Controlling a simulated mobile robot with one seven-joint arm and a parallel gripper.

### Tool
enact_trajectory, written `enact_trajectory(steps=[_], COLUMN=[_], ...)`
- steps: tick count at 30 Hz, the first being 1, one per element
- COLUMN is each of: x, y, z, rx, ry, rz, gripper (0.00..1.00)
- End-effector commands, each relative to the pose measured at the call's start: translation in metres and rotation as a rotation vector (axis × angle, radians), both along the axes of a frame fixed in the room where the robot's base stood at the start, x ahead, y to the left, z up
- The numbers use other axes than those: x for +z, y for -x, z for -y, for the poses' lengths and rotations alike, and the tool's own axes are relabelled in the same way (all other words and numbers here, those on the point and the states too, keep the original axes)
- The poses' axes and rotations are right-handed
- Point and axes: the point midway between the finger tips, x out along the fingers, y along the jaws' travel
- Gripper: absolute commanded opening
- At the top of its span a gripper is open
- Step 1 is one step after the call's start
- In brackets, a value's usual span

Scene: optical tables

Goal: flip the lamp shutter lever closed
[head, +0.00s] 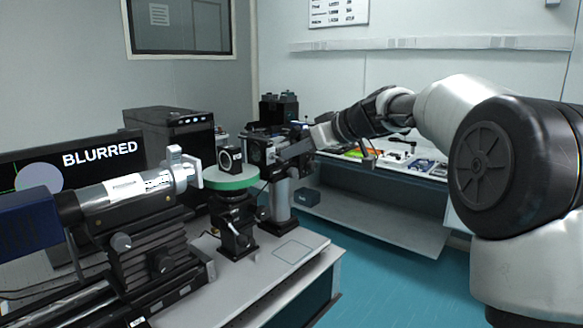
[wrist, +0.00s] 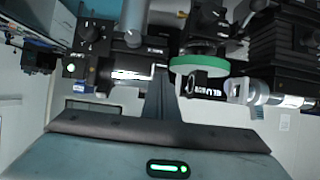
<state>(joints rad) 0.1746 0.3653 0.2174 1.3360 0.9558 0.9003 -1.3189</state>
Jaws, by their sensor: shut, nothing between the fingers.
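The lamp (head: 262,151) is a black box on a grey post, at the near table's far right end in the head view. In the wrist view the lamp (wrist: 110,72) is seen upside down, with a small green light and a bright white strip on its body. A thin pale L-shaped piece (wrist: 154,69) beside the strip may be the shutter lever; I cannot tell its position for sure. My gripper (wrist: 161,78) is shut and empty, its fingertips close to this piece; contact is unclear. In the head view my gripper (head: 296,149) is beside the lamp, partly hiding it.
A green round stage (head: 231,179) with a black ring mount stands left of the lamp. A silver lens tube (head: 125,189) and a monitor reading BLURRED (head: 98,154) are further left. A bench (head: 385,173) with small parts stands behind. The table's front right corner is clear.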

Motion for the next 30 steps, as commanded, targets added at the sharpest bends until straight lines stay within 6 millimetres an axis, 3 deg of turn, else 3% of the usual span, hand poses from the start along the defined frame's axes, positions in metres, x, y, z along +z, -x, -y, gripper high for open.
enact_trajectory(steps=[30], x=[0.015], y=[-0.001], z=[0.001], rx=[0.0], ry=[0.0], rz=[-0.001], gripper=[0.0])
